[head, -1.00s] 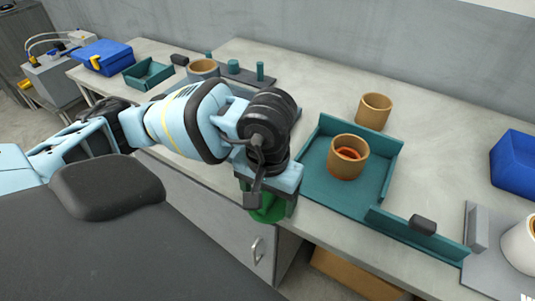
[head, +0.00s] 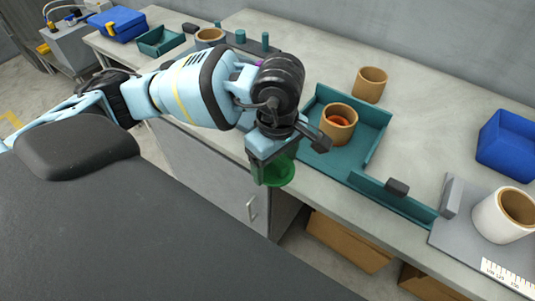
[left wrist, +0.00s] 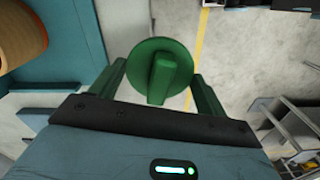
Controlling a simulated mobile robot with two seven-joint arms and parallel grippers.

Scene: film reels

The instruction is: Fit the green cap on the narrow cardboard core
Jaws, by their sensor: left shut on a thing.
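My left gripper (head: 274,174) is shut on the green cap (head: 281,172), held in front of the bench edge at about bench height. In the left wrist view the cap (left wrist: 160,68) is a round disc with a raised bar, between the two green fingers. One cardboard core (head: 338,124) stands upright in the teal tray, with an orange ring inside it. Another core (head: 370,84) stands behind the tray, and one more (head: 210,38) is at the far left. I cannot tell which is the narrow one. My right gripper is not in view.
The teal tray (head: 372,140) has low walls. A teal ledge with a dark block (head: 397,187) extends to its right. A white roll (head: 500,217) on a grey plate and a blue bin (head: 508,143) stand at the right.

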